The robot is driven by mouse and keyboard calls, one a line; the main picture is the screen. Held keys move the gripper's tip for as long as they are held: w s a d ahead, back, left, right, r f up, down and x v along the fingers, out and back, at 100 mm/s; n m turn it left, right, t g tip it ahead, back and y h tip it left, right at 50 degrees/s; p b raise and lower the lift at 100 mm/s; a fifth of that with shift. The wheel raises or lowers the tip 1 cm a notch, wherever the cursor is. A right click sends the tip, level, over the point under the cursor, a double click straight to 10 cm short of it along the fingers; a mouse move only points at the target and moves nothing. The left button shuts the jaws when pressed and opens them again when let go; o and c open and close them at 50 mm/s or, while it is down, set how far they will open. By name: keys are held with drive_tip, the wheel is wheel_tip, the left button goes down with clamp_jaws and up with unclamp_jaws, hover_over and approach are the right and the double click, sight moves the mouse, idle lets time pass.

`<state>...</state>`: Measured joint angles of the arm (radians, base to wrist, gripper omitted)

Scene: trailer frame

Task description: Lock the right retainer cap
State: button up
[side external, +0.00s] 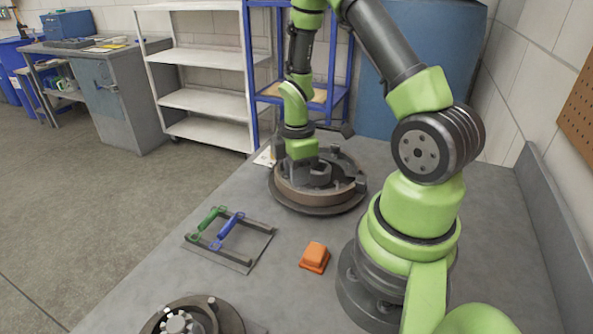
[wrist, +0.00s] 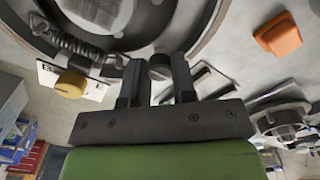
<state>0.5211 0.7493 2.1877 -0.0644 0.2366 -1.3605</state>
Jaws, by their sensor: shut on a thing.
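The round brake drum assembly (side external: 317,202) sits on the bench at the far side, and its curved rim and a coil spring (wrist: 75,42) fill the upper part of the wrist view. My gripper (side external: 308,178) is low over the assembly, pointing down. In the wrist view my gripper (wrist: 158,80) has its two dark fingers around a small dark round cap (wrist: 160,66) near the rim, and is shut on it. Most of the cap is hidden between the fingers. I cannot tell from the picture whether it is turned or locked.
An orange block (side external: 314,257) lies on the bench. Green-handled (side external: 207,222) and blue-handled (side external: 228,231) tools lie on a grey tray (side external: 255,243). A second hub assembly (side external: 190,318) is at the near edge. A yellow knob (wrist: 70,84) lies over a white card beside the drum.

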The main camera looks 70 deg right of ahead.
drive_tip(key=shift+m, duration=0.4)
drive_tip(key=m, duration=1.3)
drive_tip(key=shift+m, duration=1.9)
drive_tip(key=o, duration=0.9)
drive_tip(key=shift+o, duration=0.2)
